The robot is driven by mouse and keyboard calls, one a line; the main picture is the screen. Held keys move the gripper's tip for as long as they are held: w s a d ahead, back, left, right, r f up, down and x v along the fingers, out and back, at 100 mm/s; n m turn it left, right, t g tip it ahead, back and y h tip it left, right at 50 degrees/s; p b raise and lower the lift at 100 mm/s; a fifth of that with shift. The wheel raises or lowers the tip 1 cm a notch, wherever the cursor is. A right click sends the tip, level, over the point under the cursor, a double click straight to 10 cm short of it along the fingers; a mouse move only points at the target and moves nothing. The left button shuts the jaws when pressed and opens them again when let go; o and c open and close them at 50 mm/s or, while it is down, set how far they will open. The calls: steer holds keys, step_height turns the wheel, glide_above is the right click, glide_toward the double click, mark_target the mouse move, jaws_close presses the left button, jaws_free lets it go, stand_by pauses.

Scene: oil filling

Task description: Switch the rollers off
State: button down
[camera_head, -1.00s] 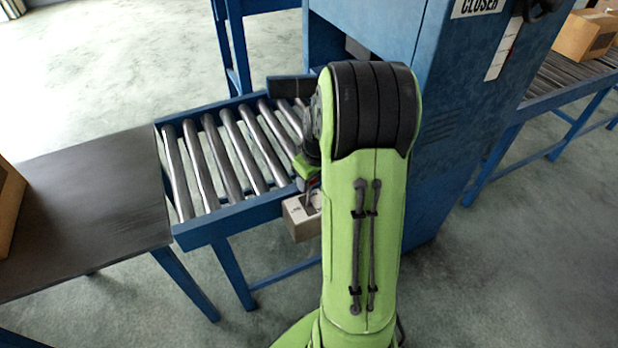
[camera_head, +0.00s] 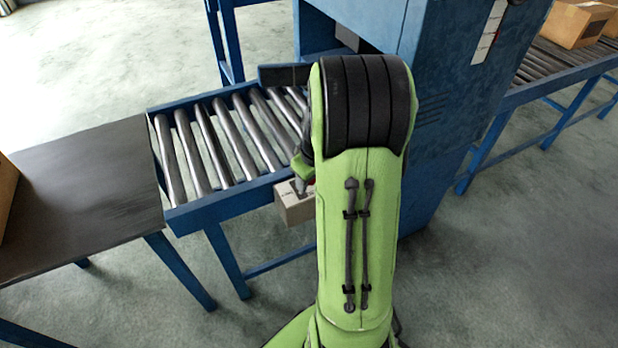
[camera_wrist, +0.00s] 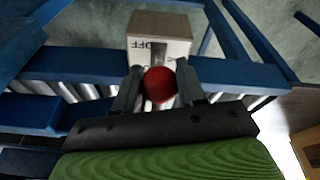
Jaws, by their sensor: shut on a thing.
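The switch box (camera_head: 293,204) is a small beige box on the front side of the roller conveyor, partly hidden behind my arm. In the wrist view the switch box (camera_wrist: 160,28) shows printing that reads "OFF" on its face. A red ball-shaped knob (camera_wrist: 159,84) of the switch lever sits between the two dark fingers of my gripper (camera_wrist: 160,88), which is shut on it. The rollers (camera_head: 225,140) are grey metal bars in a blue frame. Whether they turn cannot be told.
A dark table (camera_head: 85,205) stands left of the rollers with a cardboard box (camera_head: 6,195) at its edge. The blue machine (camera_head: 455,110) stands right of the rollers. Another conveyor (camera_head: 560,65) carries cardboard boxes (camera_head: 578,22) at the far right. The floor in front is clear.

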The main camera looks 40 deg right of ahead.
steer(key=shift+s+f, duration=0.25)
steer(key=shift+s, duration=0.1)
steer(key=c, duration=0.7)
jaws_free()
steer(key=shift+r, duration=0.1)
steer(key=shift+w, duration=0.1)
steer(key=shift+r, duration=0.3)
steer(key=p+v, duration=0.5)
steer(key=v, duration=1)
steer(key=shift+r+p, duration=0.15)
steer(key=shift+p, duration=0.25)
